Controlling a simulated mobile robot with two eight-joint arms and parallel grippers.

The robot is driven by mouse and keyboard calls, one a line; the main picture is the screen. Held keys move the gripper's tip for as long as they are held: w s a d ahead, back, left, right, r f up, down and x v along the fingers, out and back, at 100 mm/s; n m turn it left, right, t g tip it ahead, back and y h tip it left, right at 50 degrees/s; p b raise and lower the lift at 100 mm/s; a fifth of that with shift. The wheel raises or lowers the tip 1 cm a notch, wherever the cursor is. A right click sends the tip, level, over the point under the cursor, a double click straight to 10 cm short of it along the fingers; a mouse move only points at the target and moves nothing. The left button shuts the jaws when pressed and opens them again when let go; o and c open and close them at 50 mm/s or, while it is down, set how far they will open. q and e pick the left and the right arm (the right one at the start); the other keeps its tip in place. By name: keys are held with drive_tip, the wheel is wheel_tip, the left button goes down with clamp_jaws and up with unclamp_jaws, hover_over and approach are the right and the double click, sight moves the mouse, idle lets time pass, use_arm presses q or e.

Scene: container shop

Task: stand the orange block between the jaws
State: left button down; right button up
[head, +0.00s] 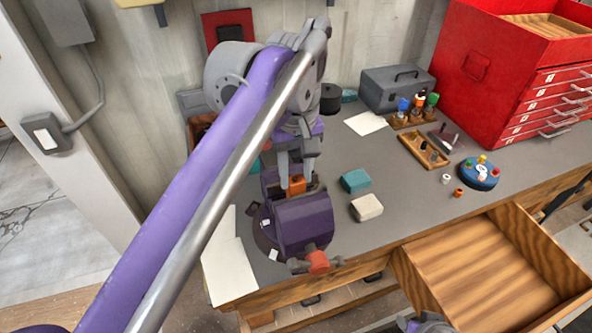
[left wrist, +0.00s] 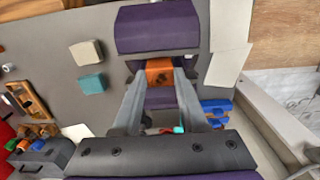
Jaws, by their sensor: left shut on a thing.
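The orange block (head: 296,186) is held in my left gripper (head: 294,178), whose fingers are shut on its sides. In the left wrist view the orange block (left wrist: 160,72) sits at the fingertips of the left gripper (left wrist: 160,80), between the vise's two purple parts. The purple vise (head: 305,222) stands near the bench's front left, with a red-ended handle in front. The vise also shows in the left wrist view (left wrist: 157,30). The block is at the gap between the jaws; I cannot tell whether it touches them or its bottom rests. My right gripper does not show clearly.
A teal block (head: 355,180) and a cream block (head: 366,207) lie right of the vise. White paper (head: 230,270) lies to its left. A wooden drawer (head: 480,270) stands open at front right. A red tool chest (head: 480,70) and grey toolbox (head: 397,90) stand behind.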

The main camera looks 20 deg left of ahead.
use_arm(q)
drive_tip(key=shift+f, duration=0.2)
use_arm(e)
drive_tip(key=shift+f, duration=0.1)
use_arm(q)
drive_tip(key=shift+c, duration=1.8)
unclamp_jaws()
drive_tip(key=shift+r+p, duration=1.95)
drive_tip(key=shift+r, duration=1.15)
drive_tip(key=shift+w+f, duration=0.1)
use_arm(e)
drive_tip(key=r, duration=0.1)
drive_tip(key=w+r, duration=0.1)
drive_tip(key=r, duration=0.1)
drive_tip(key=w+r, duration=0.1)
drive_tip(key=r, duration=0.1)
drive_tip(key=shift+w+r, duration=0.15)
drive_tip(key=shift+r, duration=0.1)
use_arm(q)
drive_tip(key=shift+s, duration=0.2)
drive_tip(key=shift+w, duration=0.15)
